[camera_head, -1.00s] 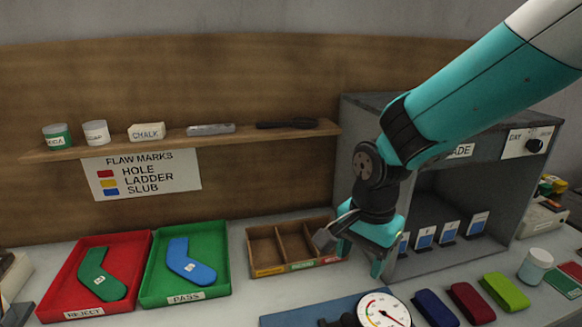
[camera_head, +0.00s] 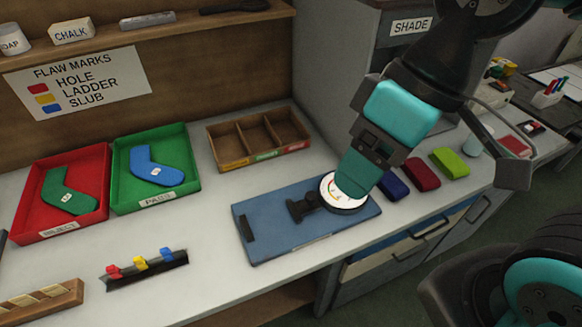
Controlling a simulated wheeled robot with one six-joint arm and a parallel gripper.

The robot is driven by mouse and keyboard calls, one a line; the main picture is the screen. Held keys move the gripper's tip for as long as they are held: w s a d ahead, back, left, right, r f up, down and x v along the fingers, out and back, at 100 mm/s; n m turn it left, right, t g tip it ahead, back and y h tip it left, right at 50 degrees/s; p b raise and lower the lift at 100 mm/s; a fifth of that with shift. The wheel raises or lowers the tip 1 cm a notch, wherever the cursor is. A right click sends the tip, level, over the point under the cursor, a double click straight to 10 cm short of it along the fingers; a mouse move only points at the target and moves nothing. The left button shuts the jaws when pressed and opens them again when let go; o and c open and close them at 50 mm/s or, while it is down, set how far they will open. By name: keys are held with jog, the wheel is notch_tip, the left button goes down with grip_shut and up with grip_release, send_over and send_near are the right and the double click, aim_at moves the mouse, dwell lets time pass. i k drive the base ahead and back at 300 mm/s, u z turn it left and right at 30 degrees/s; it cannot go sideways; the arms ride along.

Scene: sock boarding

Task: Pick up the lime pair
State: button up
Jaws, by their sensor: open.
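The lime pair (camera_head: 450,163) is a small rounded yellow-green bundle lying on the table in the head view. It is at the right end of a short row, beside the dark red pair (camera_head: 422,174) and the dark blue pair (camera_head: 392,186). My gripper (camera_head: 436,185) is open and empty, with its jaws wide apart. In the picture one teal jaw overlaps the dial gauge and a grey jaw hangs right of the lime pair. I cannot tell its height above the table. The lime pair is not held.
A blue board (camera_head: 262,222) with the dial gauge (camera_head: 330,187) lies left of the row. Red (camera_head: 30,232) and green (camera_head: 195,165) trays hold one sock each. A wooden divided box (camera_head: 228,150) stands behind. The grey cabinet (camera_head: 335,60) and a pale jar (camera_head: 478,141) are nearby.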

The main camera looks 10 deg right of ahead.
aim_at(449, 162)
jog(key=z, duration=0.65)
jog(key=k, duration=1.15)
jog(key=z, duration=0.45)
jog(key=i, duration=1.5)
jog(key=u, duration=0.75)
